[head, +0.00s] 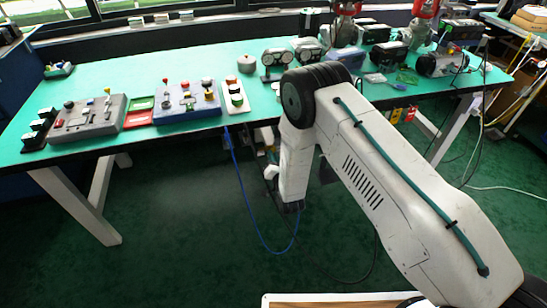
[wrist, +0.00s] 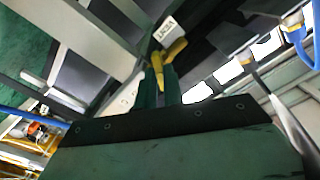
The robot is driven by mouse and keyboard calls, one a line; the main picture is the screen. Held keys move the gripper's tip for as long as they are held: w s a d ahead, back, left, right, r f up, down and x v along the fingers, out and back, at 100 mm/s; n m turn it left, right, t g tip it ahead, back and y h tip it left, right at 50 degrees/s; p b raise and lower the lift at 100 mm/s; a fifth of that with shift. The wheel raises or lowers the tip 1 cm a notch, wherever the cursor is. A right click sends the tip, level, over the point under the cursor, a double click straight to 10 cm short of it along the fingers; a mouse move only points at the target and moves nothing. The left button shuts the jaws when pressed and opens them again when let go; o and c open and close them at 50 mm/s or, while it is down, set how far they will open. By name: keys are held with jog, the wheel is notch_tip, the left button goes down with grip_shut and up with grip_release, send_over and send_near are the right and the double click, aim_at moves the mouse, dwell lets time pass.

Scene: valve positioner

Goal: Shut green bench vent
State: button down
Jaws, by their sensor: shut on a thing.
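In the wrist view a yellow lever (wrist: 174,49) sits at the tips of my gripper (wrist: 161,82), with a white lettered tag (wrist: 168,29) just beyond it. The lever appears to be the bench vent's handle; its valve body cannot be made out. My gripper's dark green fingers are close together and shut on the lever. In the head view my arm reaches down in front of the green bench (head: 205,65), and my gripper is hidden behind or below the arm.
The bench top carries a grey control panel (head: 90,118), a blue-based panel (head: 187,105) and twin gauges (head: 276,57). White legs (head: 82,205) support the bench. Green floor (head: 170,240) in front is largely clear.

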jog(key=n, duration=0.6)
jog(key=shift+n, duration=0.4)
dwell(0.4)
jog(key=c, duration=1.5)
grip_release()
jog(key=v, duration=0.8)
jog(key=shift+w, duration=0.1)
